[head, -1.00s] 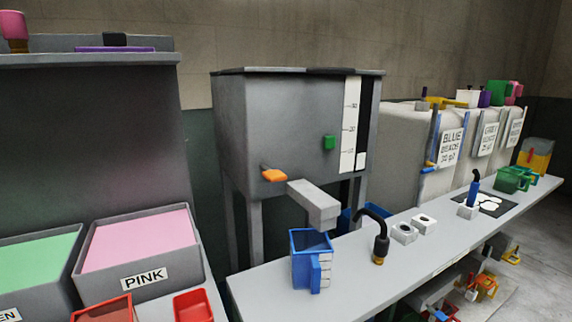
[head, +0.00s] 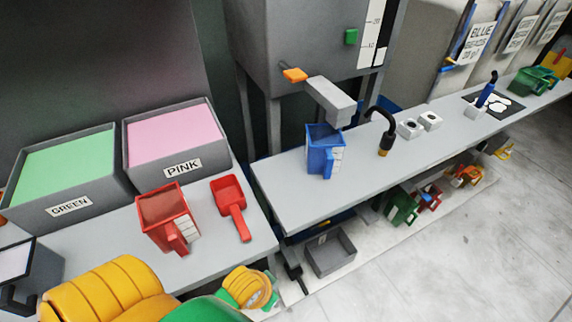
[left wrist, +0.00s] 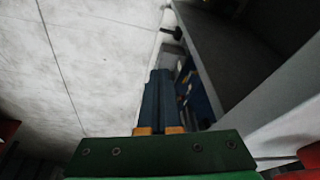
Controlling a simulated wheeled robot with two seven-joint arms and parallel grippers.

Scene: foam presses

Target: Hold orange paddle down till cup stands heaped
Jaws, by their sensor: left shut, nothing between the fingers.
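The orange paddle (head: 295,75) sticks out from the front of the grey press (head: 290,35), left of its spout (head: 330,100). The blue cup (head: 322,150) stands upright on the bench under the spout, its handle toward me. Its inside looks dark blue, and I see no heap above the rim. My left gripper (left wrist: 160,75) shows in the left wrist view, its two dark fingers together and empty, low beside the bench and away from the paddle. In the head view only parts of my arm show at the bottom left. My right gripper is not in view.
Red cup (head: 165,215) and red scoop (head: 230,200) stand on the left table before the GREEN (head: 70,185) and PINK (head: 175,145) bins. A black bent nozzle (head: 383,135) and white blocks (head: 420,125) lie right of the blue cup. A grey crate (head: 330,255) sits below the bench.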

